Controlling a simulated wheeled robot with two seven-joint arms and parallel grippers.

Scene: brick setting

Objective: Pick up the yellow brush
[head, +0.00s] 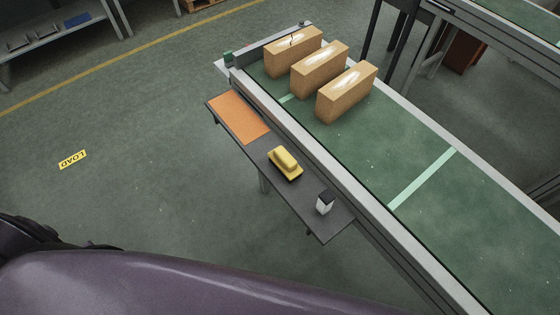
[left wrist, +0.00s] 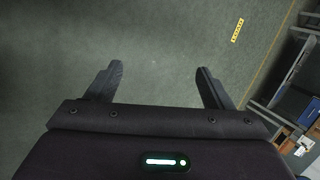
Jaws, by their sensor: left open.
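The yellow brush (head: 285,162) lies on a narrow dark side shelf (head: 310,215) along the near side of the conveyor in the head view. My left gripper (left wrist: 158,85) shows in the left wrist view with its two dark fingers spread apart and nothing between them. It is over bare floor, away from the brush, which does not show in that view. A purple arm link of mine crosses the bottom of the head view, and no gripper shows there. My right gripper is not in view.
Several brown bricks or blocks (head: 346,92) stand on the green conveyor (head: 440,215). Open floor (head: 150,150) lies left of the shelf.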

